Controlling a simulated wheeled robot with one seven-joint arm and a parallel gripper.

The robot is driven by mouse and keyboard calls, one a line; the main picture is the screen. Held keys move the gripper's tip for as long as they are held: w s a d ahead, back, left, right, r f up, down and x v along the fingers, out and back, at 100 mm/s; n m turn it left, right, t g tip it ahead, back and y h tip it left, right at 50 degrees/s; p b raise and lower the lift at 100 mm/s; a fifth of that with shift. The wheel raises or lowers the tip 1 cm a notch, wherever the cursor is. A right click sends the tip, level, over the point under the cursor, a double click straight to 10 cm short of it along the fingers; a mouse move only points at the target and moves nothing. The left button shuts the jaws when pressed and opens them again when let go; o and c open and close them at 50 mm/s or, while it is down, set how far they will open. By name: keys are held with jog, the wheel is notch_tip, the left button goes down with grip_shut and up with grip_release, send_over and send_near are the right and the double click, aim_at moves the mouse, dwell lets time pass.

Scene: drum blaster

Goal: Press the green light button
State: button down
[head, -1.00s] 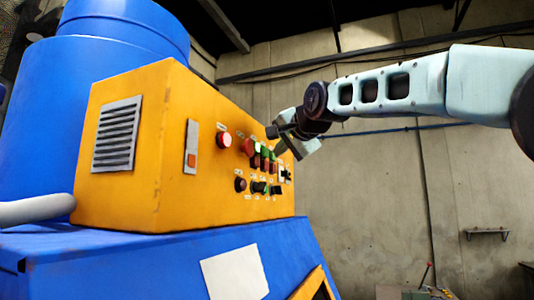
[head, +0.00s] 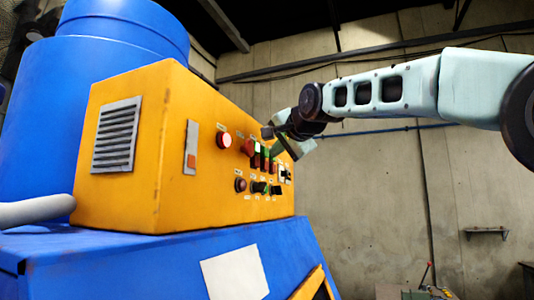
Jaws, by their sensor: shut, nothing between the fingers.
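A yellow control box (head: 120,185) carries a panel of buttons and knobs on its right-hand face. A small green button (head: 266,153) shows in the upper row, right of a red button and a white patch, partly hidden by my gripper. My gripper (head: 274,144) is shut and empty, right at the panel beside the green button. I cannot tell whether its fingertips touch the button.
Dark knobs (head: 259,187) lie below. The blue machine body (head: 130,265) carries the box. The space right of the panel is open.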

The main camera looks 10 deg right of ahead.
jog(key=shift+w+a, duration=0.2)
jog(key=shift+a, duration=0.15)
dwell(0.4)
dwell(0.3)
jog(key=shift+s+d+b, duration=0.3)
jog(key=shift+s+d, duration=0.2)
jog(key=shift+d, duration=0.2)
jog(key=shift+s+d+b, duration=0.3)
jog(key=shift+s+d, duration=0.15)
jog(key=shift+d, duration=0.25)
jog(key=shift+s+d+b, duration=0.3)
jog(key=shift+s+d, duration=0.15)
jog(key=shift+d, duration=0.25)
jog(key=shift+s+d+b, duration=0.3)
jog(key=shift+s+d, duration=0.15)
jog(key=shift+d, duration=0.25)
jog(key=shift+f, duration=0.1)
